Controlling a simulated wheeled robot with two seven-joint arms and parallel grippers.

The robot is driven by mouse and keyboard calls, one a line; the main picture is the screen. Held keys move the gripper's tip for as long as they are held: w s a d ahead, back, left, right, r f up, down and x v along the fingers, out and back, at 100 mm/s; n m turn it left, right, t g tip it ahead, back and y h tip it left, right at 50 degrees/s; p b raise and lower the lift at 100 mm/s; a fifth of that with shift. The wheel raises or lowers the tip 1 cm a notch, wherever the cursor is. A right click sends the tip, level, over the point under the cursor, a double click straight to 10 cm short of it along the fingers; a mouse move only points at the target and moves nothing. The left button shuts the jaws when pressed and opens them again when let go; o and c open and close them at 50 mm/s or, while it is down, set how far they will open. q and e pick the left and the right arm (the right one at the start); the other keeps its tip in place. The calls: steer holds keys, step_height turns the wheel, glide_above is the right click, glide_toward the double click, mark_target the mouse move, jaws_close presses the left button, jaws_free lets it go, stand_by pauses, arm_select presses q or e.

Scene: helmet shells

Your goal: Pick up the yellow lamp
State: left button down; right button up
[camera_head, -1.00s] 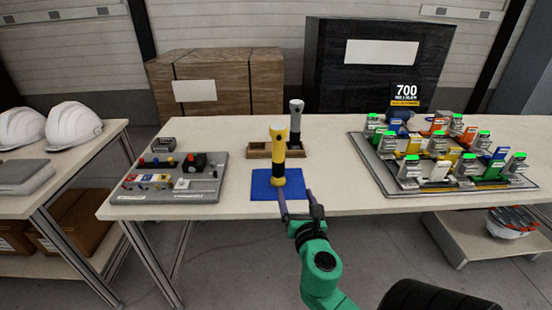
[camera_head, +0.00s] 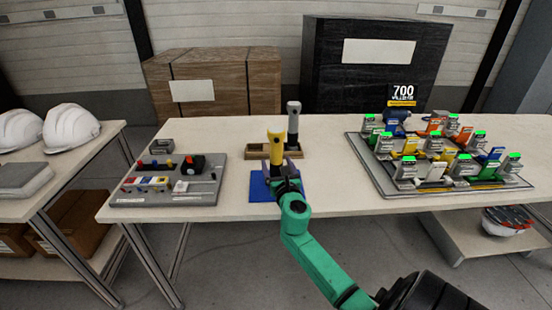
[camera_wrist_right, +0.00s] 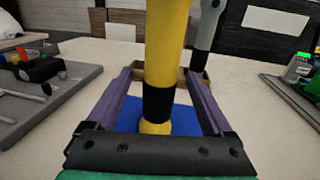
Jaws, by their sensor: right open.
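The yellow lamp (camera_head: 276,148) stands upright on a blue mat (camera_head: 261,189) on the table. In the right wrist view the lamp (camera_wrist_right: 167,50) shows a yellow body, a black band and a yellow base. My right gripper (camera_head: 280,168) is open, with one purple finger on each side of the lamp. The wrist view shows gaps between the lamp and both fingers (camera_wrist_right: 155,95). The lower part of the lamp is hidden behind the gripper in the head view. My left gripper is not in view.
A grey lamp (camera_head: 292,122) stands behind in a wooden holder (camera_head: 257,151). A grey board with switches (camera_head: 140,198) lies to the left. A tray of colourful parts (camera_head: 405,190) lies to the right. White helmets (camera_head: 70,128) sit on another table.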

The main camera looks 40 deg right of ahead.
steer(key=shift+s+r, duration=0.1)
steer(key=shift+s, duration=0.05)
steer(key=c, duration=0.5)
jaws_close()
